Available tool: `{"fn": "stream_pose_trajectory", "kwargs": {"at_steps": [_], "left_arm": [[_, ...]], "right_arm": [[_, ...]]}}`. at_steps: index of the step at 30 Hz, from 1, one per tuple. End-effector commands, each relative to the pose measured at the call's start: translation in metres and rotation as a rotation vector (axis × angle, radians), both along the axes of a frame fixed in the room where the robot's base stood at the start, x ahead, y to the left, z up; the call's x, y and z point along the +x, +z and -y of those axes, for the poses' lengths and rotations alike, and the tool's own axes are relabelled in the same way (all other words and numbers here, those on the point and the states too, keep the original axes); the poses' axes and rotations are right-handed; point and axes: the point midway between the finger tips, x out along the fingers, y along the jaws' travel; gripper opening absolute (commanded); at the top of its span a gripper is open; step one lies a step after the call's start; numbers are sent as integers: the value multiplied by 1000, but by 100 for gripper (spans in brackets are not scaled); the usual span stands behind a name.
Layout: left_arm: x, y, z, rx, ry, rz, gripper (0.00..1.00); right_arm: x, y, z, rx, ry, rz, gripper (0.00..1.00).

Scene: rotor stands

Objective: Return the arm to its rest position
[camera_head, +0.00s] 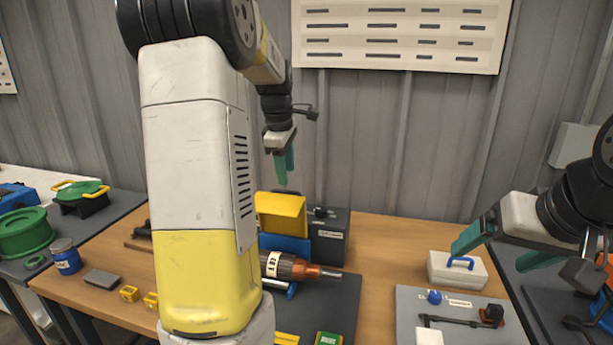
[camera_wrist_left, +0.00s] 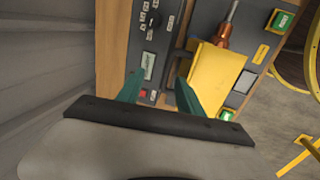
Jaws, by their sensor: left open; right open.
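My left gripper (camera_head: 284,166) hangs high over the back of the bench, its green fingers pointing down; in the left wrist view its fingers (camera_wrist_left: 160,94) are apart with nothing held between them. Below it in the head view is a stand with a yellow raised plate (camera_head: 282,215) and a blue part (camera_head: 285,245). A rotor (camera_head: 298,268) with a copper section and metal shaft lies in front of them. My right gripper (camera_head: 502,250) is open and empty at the right, its fingers spread above the bench. My left arm hides part of the bench.
A white box with a blue handle (camera_head: 457,270) stands near my right gripper. A grey panel (camera_head: 405,315) lies in front. A corrugated wall (camera_head: 370,150) is behind.

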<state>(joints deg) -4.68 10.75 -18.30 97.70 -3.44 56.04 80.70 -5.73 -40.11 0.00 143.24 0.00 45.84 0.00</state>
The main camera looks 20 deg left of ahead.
Motion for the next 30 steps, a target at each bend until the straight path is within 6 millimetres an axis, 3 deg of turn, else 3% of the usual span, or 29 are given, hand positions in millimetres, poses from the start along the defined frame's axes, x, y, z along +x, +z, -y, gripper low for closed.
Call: {"fn": "stream_pose_trajectory", "kwargs": {"at_steps": [12, 16, 20, 24, 30], "left_arm": [[-1, 2, 0, 1, -3, 3, 44], [-16, 12, 10, 1, -97, 27, 44], [-55, 31, 39, 22, -347, 90, 44], [-114, 46, 78, 97, -708, 184, 44], [-194, 44, 123, 279, -1189, 307, 44]], "right_arm": [[0, 0, 0, 0, 0, 0, 85], [0, 0, 0, 0, 0, 0, 85], [0, 0, 0, 0, 0, 0, 85], [0, 0, 0, 0, 0, 0, 85], [0, 0, 0, 0, 0, 0, 85]]}}
